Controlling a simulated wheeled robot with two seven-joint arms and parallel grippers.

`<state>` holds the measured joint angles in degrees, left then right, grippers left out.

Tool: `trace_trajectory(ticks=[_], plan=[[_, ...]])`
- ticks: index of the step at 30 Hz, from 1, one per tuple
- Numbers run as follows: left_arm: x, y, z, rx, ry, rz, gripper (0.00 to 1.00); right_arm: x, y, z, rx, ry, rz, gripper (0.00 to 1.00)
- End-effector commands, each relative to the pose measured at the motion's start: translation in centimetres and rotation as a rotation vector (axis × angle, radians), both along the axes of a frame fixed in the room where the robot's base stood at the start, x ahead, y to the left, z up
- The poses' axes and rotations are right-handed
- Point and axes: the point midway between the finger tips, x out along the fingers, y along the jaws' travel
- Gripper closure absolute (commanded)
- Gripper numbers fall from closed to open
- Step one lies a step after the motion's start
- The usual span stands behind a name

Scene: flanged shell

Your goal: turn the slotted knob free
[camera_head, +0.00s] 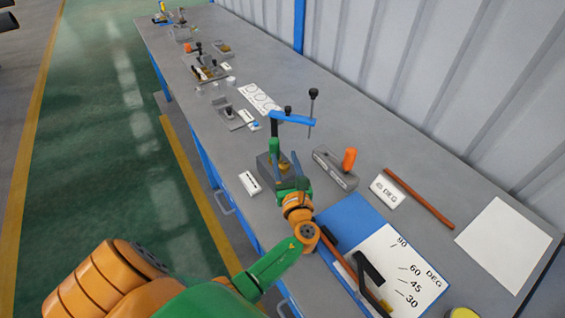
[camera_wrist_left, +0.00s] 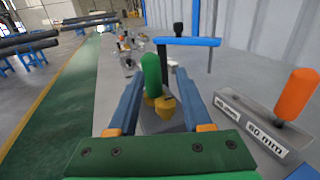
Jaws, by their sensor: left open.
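A grey block fixture (camera_head: 265,172) stands on the bench, with a brass part (camera_wrist_left: 164,105) and an upright green handle (camera_wrist_left: 151,75). The green handle also shows in the head view (camera_head: 275,147). I cannot make out a slot on it. My left gripper (camera_head: 284,164) is open, its blue fingers reaching toward the fixture. In the left wrist view, the green handle and brass part appear between the spread fingers (camera_wrist_left: 158,78); contact cannot be told. My right gripper is not in view.
A grey block with an orange handle (camera_head: 349,158) stands to the right, near a 45 DEG label (camera_head: 388,191) and a brown rod (camera_head: 419,198). An angle sheet (camera_head: 390,275) lies nearer. More fixtures (camera_head: 205,70) stand farther along the bench; a corrugated wall (camera_head: 430,80) bounds it.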

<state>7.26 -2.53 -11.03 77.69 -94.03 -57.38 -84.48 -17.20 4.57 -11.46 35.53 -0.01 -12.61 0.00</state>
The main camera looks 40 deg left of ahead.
Motion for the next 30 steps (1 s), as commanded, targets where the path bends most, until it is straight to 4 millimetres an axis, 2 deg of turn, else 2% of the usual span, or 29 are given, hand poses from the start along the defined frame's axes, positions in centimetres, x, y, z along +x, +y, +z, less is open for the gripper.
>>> trace_trajectory(ticks=[1,7,8,9,18,24,30], plan=[[-0.6,-0.4,2.2,-0.001,0.003,-0.001,0.51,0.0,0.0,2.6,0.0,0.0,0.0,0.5],[-3.2,-1.9,5.6,-0.001,0.001,0.0,0.51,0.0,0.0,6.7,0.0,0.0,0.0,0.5],[-3.8,-2.3,4.7,-0.002,0.001,-0.001,0.51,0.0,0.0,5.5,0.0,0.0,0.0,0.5],[-4.5,-2.7,4.8,-0.004,-0.001,-0.001,0.51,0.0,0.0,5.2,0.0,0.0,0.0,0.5],[-9.2,-5.5,7.2,-0.004,0.001,0.001,0.51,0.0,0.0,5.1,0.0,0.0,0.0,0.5],[-10.5,-6.4,8.0,-0.001,0.0,0.001,0.51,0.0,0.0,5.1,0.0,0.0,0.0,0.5],[-10.7,-6.5,8.1,0.0,0.0,0.001,0.51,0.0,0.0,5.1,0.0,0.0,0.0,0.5]])
